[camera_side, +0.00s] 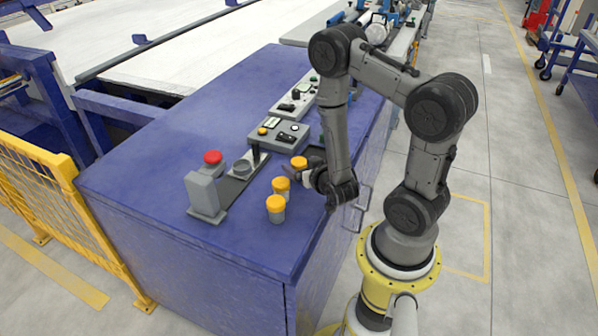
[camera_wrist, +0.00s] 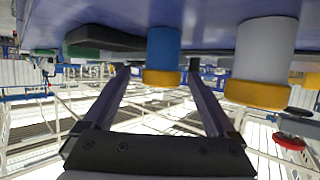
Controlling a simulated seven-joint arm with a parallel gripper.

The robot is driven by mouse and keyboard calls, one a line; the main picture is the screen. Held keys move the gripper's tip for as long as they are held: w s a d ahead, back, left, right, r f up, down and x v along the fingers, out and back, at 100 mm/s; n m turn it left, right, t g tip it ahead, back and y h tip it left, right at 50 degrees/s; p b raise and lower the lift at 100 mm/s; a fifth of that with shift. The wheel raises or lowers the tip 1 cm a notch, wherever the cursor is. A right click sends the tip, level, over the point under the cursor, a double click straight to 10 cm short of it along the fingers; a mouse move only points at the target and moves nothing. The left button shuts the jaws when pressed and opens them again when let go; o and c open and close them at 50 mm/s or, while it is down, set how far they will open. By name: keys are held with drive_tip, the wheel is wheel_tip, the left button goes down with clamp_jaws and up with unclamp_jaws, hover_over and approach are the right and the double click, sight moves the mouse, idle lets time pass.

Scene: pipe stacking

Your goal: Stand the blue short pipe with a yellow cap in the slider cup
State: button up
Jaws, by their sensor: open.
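The blue short pipe with a yellow cap (camera_wrist: 163,50) shows in the wrist view between the tips of my open fingers (camera_wrist: 158,70), which are apart from each other with no grip on it. That view is upside down, with the cap pointing down in the picture. In the side view, a yellow cap (camera_side: 299,163) beside my gripper (camera_side: 293,173) appears to be this pipe's; its body is largely hidden. The small grey slider cup (camera_side: 242,168) stands on a rail on the blue bench, left of the pipes.
Two other yellow-capped pipes, one in the middle (camera_side: 281,188) and one nearest (camera_side: 276,209), stand close by. A light grey one (camera_wrist: 265,50) shows right of the blue pipe. A red-button post (camera_side: 207,185) and control boxes (camera_side: 278,134) flank the cup on the blue bench (camera_side: 190,140).

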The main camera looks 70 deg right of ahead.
drive_tip(key=shift+f+x, duration=0.25)
drive_tip(key=shift+x, duration=2.05)
drive_tip(key=shift+a, duration=0.15)
clamp_jaws()
drive_tip(key=shift+r, duration=0.1)
